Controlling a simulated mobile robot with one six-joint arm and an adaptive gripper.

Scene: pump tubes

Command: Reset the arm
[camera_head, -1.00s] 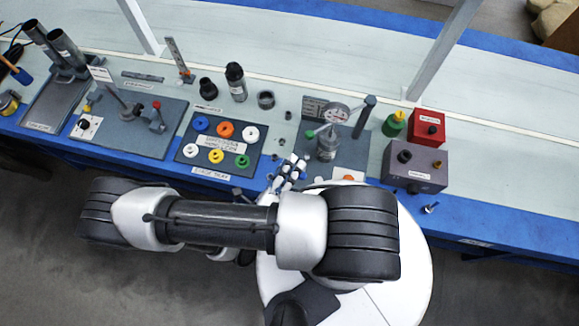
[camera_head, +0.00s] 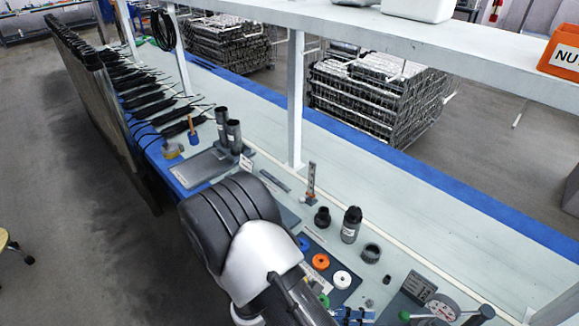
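My arm (camera_head: 240,230) shows in the head view at the lower middle, a dark joint with a white shell and a dark link running down to the bottom edge. It covers part of the bench's front edge and of the dark tray behind it. My gripper is not clearly in view. A small blue and black cluster (camera_head: 352,315) shows at the bottom edge, and I cannot tell what it is.
The bench holds two upright dark tubes (camera_head: 234,136), a dark bottle (camera_head: 351,225), a dark ring (camera_head: 371,254), an orange ring (camera_head: 320,261), a white ring (camera_head: 341,279) and a dial gauge (camera_head: 441,308). An overhead shelf (camera_head: 400,32) carries an orange bin (camera_head: 563,52).

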